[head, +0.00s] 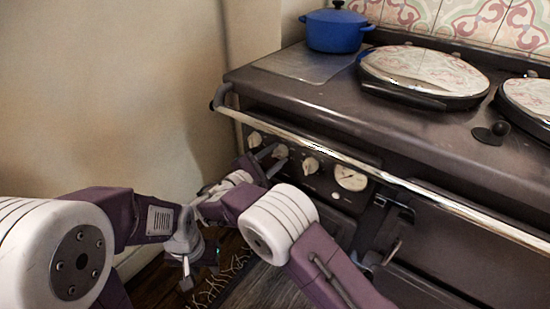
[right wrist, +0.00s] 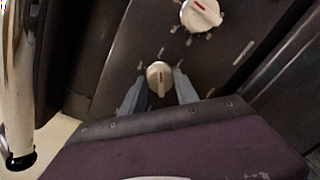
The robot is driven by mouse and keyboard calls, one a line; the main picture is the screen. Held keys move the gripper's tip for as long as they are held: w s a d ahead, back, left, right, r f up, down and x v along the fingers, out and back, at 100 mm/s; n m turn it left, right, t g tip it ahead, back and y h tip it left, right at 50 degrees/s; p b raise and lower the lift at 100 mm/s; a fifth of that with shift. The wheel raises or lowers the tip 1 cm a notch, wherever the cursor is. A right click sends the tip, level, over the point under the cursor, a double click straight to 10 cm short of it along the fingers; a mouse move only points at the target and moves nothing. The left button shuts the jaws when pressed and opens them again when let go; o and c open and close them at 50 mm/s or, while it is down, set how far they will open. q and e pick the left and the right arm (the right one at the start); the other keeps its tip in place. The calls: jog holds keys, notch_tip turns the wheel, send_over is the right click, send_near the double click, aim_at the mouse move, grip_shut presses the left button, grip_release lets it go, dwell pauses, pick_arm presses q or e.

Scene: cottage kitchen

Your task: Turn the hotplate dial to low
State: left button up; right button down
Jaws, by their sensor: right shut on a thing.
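Several off-white dials sit on the cooker's dark front panel. My right gripper (head: 274,157) reaches the middle dial (head: 281,151) in the head view. In the right wrist view, its two grey fingers (right wrist: 159,88) are shut on either side of a white dial (right wrist: 159,74) with a red mark, which points roughly up and down in that picture. Small pale marks surround the dial; their labels are too small to read. My left gripper (head: 188,272) hangs low at the left, away from the panel; its jaw state is unclear.
A second red-marked dial (right wrist: 201,13) is beyond the held one. A round gauge (head: 350,178) sits right of the dials. A metal rail (head: 330,151) runs above them. A blue pot (head: 335,31) and lidded hotplates (head: 424,70) are on top. A wall (head: 110,90) stands left.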

pick_arm(q)
jog(key=shift+f, duration=0.1)
pick_arm(e)
jog(key=shift+m, duration=0.3)
jog(key=c, duration=0.9)
grip_release()
